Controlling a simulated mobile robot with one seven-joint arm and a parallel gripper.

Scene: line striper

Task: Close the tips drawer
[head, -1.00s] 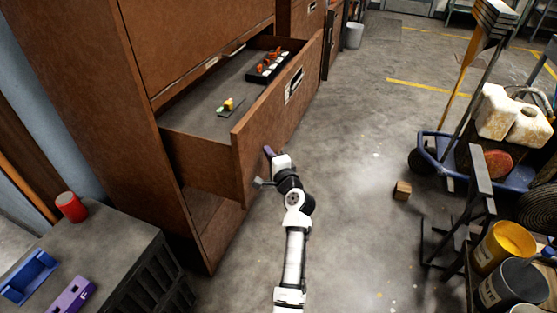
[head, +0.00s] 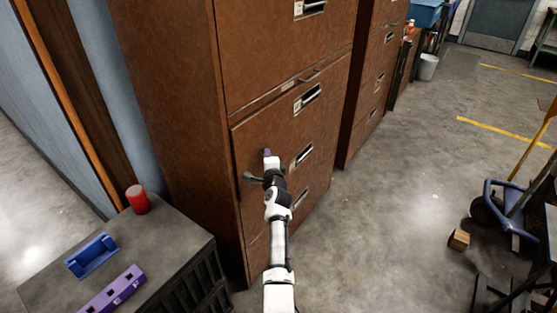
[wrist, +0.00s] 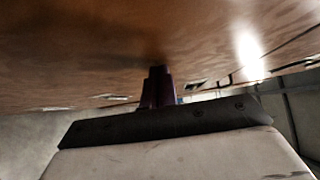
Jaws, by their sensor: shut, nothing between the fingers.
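The tips drawer is a wide brown drawer front (head: 275,125) in the brown wooden cabinet (head: 180,110), with a metal handle (head: 308,98). It now sits nearly flush; a thin strip along its top edge still stands a little proud, and its inside is hidden.
A grey-topped black crate (head: 170,240) at the lower left carries a red can (head: 138,199), a blue tray (head: 92,256) and a purple block (head: 112,291). A small wooden block (head: 459,239) lies on the floor near a blue cart (head: 500,205). Floor between is clear.

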